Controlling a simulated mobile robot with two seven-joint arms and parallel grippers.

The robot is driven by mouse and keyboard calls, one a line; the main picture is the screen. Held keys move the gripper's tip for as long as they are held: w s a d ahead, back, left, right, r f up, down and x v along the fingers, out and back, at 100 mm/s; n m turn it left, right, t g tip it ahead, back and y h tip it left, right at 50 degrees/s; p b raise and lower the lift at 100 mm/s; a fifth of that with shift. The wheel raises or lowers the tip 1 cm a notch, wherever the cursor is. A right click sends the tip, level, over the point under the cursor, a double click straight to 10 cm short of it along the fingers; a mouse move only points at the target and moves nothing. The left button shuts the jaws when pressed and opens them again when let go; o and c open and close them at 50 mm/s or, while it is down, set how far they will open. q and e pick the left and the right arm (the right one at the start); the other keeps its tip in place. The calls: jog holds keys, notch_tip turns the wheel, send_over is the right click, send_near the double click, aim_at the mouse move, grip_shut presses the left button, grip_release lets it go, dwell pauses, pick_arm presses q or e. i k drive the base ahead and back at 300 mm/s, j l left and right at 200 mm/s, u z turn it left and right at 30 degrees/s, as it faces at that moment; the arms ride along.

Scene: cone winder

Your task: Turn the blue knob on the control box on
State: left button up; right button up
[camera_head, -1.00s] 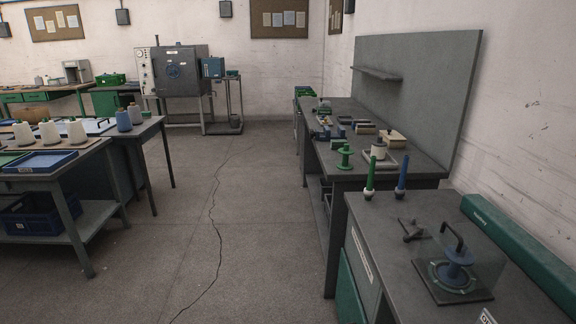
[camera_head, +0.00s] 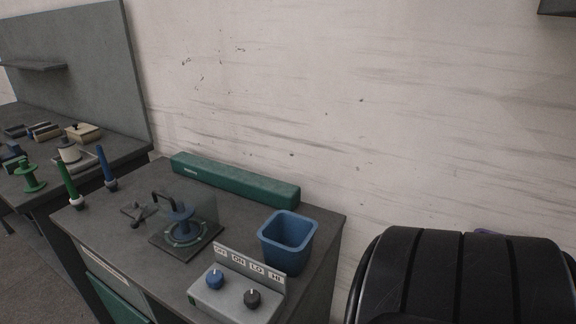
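The control box (camera_head: 236,300) is a light grey box at the front right of the grey bench. The blue knob (camera_head: 215,280) is on its top at the left, and a dark knob (camera_head: 252,298) is to its right. A label plate (camera_head: 249,264) behind the knobs reads OFF, ON, LO, HI. The blue knob sits below the OFF and ON labels; its exact setting is too small to tell. Neither of my grippers is in view.
A blue bin (camera_head: 288,242) stands behind the control box. A winding spindle on a dark plate (camera_head: 187,236) is to its left, with a green bar (camera_head: 235,181) along the wall. A large black ribbed object (camera_head: 462,280) fills the lower right.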

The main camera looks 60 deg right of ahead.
aim_at(214, 279)
jog(key=l+z, duration=0.15)
jog(key=z, duration=1.25)
